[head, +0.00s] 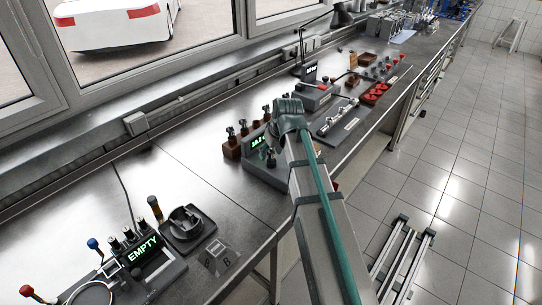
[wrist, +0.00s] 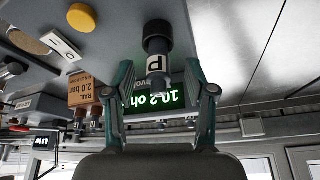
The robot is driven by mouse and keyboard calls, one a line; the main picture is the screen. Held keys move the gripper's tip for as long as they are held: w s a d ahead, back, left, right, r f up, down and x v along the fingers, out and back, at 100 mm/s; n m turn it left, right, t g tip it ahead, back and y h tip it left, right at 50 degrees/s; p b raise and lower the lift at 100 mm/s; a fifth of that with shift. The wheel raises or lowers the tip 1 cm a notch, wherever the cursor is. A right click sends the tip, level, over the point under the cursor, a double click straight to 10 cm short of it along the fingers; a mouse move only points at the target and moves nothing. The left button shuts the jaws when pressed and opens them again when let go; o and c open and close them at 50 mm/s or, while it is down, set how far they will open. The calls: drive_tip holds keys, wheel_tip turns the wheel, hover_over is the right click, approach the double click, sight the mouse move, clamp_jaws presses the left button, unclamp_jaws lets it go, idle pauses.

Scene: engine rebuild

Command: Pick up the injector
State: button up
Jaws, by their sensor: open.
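An injector (wrist: 157,42) with a black end and a white band bearing one dark letter shows upside down in the wrist view. My gripper (wrist: 157,78) is open, its two teal fingers on either side of the injector's line in that view; I see no clear contact. A green display (wrist: 165,100) reading about 10.2 ohm shows behind the fingers. In the head view several injectors (head: 243,128) stand in brown blocks left of my arm, and another injector (head: 269,157) stands by the tester with the green display (head: 258,141). My gripper is hidden there behind my arm.
A brown block (wrist: 82,90) marked RAIL 2.0 bar and a yellow disc (wrist: 81,17) are left in the wrist view. A tray (head: 336,118) of pale parts and red parts (head: 375,92) lie farther along the bench. An EMPTY display (head: 143,248) stands near left. Bare bench (head: 185,170) lies between.

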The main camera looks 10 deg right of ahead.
clamp_jaws()
drive_tip(key=shift+r, duration=0.15)
drive_tip(key=shift+r, duration=0.45)
drive_tip(key=shift+w+r+b, duration=0.1)
drive_tip(key=shift+r+b, duration=0.25)
drive_tip(key=shift+r, duration=0.6)
drive_tip(key=s+d+r+b, duration=0.3)
drive_tip(key=s+r, duration=0.7)
drive_tip(key=s, duration=0.3)
drive_tip(key=shift+s+b, duration=0.3)
drive_tip(key=shift+s, duration=0.1)
